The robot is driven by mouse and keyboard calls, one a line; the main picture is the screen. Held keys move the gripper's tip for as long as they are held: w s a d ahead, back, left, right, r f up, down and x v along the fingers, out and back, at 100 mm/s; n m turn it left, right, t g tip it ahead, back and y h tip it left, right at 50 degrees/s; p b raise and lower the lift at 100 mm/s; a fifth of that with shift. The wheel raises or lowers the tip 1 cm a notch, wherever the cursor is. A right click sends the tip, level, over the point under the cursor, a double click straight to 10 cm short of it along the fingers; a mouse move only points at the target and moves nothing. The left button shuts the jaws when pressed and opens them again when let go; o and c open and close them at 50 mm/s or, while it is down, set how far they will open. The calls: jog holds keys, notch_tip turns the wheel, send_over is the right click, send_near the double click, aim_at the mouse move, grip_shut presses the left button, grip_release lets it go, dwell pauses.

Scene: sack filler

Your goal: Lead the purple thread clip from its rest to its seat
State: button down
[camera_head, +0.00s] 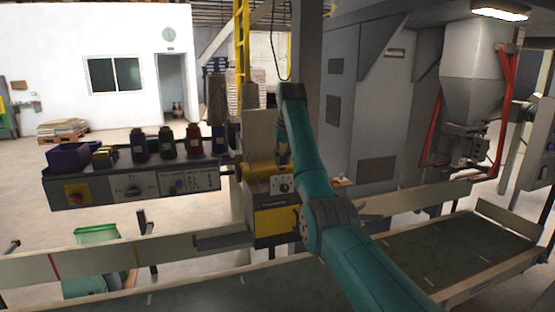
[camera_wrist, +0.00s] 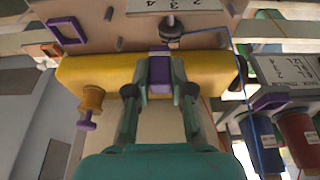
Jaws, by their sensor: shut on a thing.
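In the wrist view my gripper (camera_wrist: 160,88) is shut on a small purple and grey block, which I take for the thread clip (camera_wrist: 160,68). The clip is between the fingertips, in front of the yellow bar (camera_wrist: 95,72) of the machine head. A purple square outline (camera_wrist: 66,31) is on the panel at upper left; I cannot tell whether it is the seat. A blue thread (camera_wrist: 247,95) runs down right of the gripper, apart from it. In the head view my arm covers the clip and most of the gripper.
A yellow spool-like knob (camera_wrist: 92,98) with a purple end hangs left of the gripper. A dark tension knob (camera_wrist: 172,28) is above it. Thread cones (camera_wrist: 298,138) stand at right. In the head view, a purple bin (camera_head: 70,157) is on the shelf, and a conveyor (camera_head: 450,248) runs below.

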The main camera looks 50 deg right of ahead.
jog(key=shift+s+d+f, duration=0.55)
jog(key=shift+d+f, duration=0.25)
jog(key=shift+d, duration=0.05)
jog(key=shift+s+d+f, duration=0.5)
jog(key=shift+d+f, duration=0.25)
jog(key=shift+d, duration=0.1)
jog(key=shift+s+d+f, duration=0.55)
jog(key=shift+d+f, duration=0.25)
jog(key=shift+d, duration=0.05)
